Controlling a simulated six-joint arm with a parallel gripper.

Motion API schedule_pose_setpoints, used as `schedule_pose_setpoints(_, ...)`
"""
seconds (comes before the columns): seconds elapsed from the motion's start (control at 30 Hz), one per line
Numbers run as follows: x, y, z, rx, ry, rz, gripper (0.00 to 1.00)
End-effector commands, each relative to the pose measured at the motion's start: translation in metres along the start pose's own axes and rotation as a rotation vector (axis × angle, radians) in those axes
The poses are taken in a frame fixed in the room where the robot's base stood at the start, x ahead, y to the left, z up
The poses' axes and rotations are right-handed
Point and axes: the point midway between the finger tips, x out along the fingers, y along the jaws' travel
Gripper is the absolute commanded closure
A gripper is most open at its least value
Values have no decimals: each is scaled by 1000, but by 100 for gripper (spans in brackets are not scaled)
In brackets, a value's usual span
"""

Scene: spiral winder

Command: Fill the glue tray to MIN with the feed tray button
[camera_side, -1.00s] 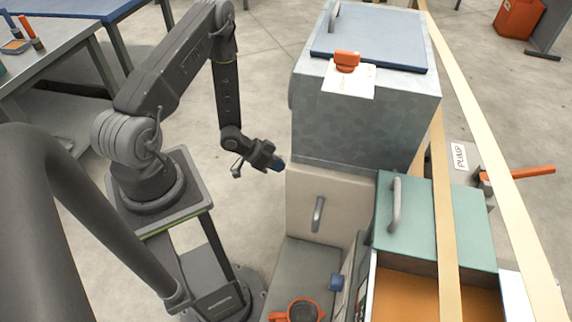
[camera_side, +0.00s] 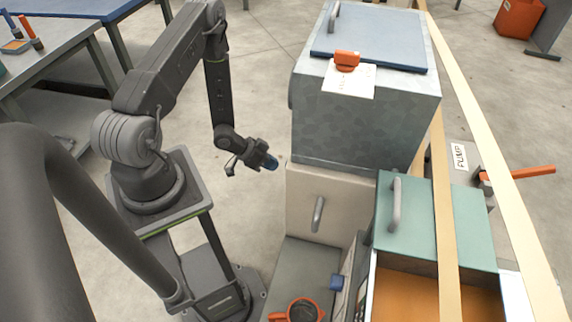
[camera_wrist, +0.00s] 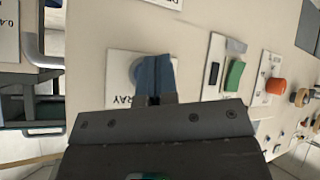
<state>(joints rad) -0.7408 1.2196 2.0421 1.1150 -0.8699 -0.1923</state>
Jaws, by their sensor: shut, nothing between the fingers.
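My gripper (camera_side: 271,163) is shut and empty, with its blue fingertips pointing at the cabinet's panel side. In the wrist view the blue fingertips (camera_wrist: 153,76) are together in front of a round blue button (camera_wrist: 136,70). They hide part of this button, which sits on a white label ending in "RAY" (camera_wrist: 124,100). In the side view a small gap shows between the fingertips and the cabinet edge; contact with the button cannot be confirmed. An open tray with an orange-brown inside (camera_side: 405,292) sits at the lower right; its level marks cannot be read.
Right of the blue button, the panel carries a black switch (camera_wrist: 214,73), a green button (camera_wrist: 234,76) and an orange knob (camera_wrist: 275,86). A green lid with a handle (camera_side: 455,215) and pale strips (camera_side: 447,250) lie by the tray. Open floor lies left of the cabinet.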

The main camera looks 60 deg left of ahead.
Motion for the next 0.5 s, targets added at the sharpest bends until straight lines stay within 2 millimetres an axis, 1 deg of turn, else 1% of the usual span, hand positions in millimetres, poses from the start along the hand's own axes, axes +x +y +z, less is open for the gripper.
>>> schedule_pose_setpoints(0.3, -21, -16, 15, -3, 1, -3, 100)
schedule_pose_setpoints(0.5, -31, -23, 22, -2, 1, -2, 100)
